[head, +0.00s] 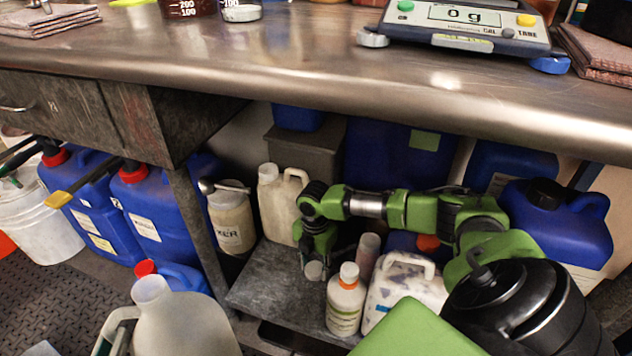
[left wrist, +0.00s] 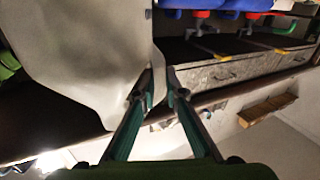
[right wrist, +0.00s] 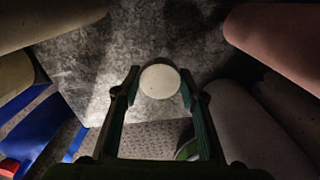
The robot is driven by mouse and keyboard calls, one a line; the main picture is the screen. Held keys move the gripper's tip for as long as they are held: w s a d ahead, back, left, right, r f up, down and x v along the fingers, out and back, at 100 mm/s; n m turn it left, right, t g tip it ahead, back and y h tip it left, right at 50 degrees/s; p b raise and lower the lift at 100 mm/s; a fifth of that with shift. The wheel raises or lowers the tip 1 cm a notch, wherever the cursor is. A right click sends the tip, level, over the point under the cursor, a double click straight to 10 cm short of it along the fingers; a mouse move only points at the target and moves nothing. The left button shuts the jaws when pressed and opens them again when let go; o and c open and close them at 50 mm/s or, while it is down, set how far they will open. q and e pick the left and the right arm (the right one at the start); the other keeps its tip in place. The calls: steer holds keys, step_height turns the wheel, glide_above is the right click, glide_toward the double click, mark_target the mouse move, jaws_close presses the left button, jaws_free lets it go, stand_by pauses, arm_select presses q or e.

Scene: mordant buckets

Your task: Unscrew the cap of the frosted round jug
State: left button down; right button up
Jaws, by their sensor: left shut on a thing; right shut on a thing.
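The frosted round jug (head: 180,325) is a large, pale, translucent vessel at the bottom left of the head view. Its neck (head: 151,289) points up and shows no distinct cap. In the left wrist view the jug (left wrist: 90,55) fills the left side. My left gripper (left wrist: 163,80) is shut on the jug at its edge; the exact grip spot is unclear. In the head view that gripper is mostly hidden. My right gripper (head: 316,262) points down above the lower shelf, away from the jug. It is shut on a small round white cap (right wrist: 160,81), also visible in the head view (head: 314,271).
The lower shelf (head: 268,285) has a little bare room at its left. A white bottle with an orange band (head: 345,305), a labelled white jug (head: 408,285) and a beige jug (head: 277,205) stand near my right gripper. The steel bench (head: 330,60) overhangs the shelf.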

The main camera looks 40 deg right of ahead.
mark_target(315, 268)
steer(key=shift+f+b, duration=2.1)
steer(key=shift+b, duration=0.4)
steer(key=shift+r, duration=0.15)
steer(key=shift+f, duration=0.2)
steer(key=o, duration=1.2)
steer(key=shift+o, duration=0.2)
steer(key=shift+r, duration=0.1)
